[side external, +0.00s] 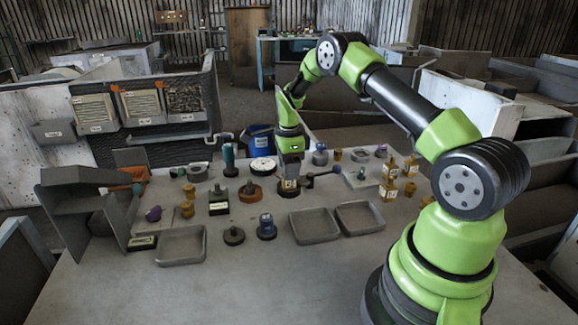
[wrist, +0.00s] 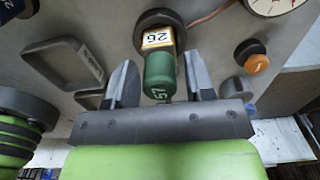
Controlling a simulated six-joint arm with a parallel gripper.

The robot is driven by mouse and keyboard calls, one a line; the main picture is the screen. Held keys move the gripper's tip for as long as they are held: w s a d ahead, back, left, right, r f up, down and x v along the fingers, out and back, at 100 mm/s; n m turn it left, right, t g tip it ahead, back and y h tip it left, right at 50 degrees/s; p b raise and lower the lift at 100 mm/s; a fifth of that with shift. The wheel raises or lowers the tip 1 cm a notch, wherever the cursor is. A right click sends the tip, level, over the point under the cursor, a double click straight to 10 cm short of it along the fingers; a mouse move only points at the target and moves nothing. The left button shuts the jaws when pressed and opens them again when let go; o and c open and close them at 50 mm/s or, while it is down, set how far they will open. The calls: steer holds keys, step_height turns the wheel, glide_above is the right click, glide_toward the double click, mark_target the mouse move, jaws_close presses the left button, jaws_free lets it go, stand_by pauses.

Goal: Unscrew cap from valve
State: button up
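In the wrist view, a green cylindrical cap (wrist: 159,76) marked 57 sits on a valve (wrist: 158,37) with a yellow-edged white label reading 26. The valve stands on a dark round base. My gripper (wrist: 165,85) is open, with one finger on each side of the green cap. Gaps show between the cap and both fingers. In the side external view, my gripper (side external: 289,180) points down over the labelled valve (side external: 288,187) near the middle of the table. The cap is hidden there by the gripper.
Grey trays (side external: 183,260) lie on the table's near side. A white-faced gauge (side external: 262,176) and an orange-based part (side external: 250,192) stand left of my gripper. A dark handled part (side external: 322,174) and yellow fittings (side external: 389,186) are to the right. The near table surface is clear.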

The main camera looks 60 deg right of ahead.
steer(key=c, duration=0.9)
steer(key=n, duration=0.4)
steer(key=n, duration=0.3)
steer(key=shift+n, duration=0.5)
steer(key=n, duration=0.4)
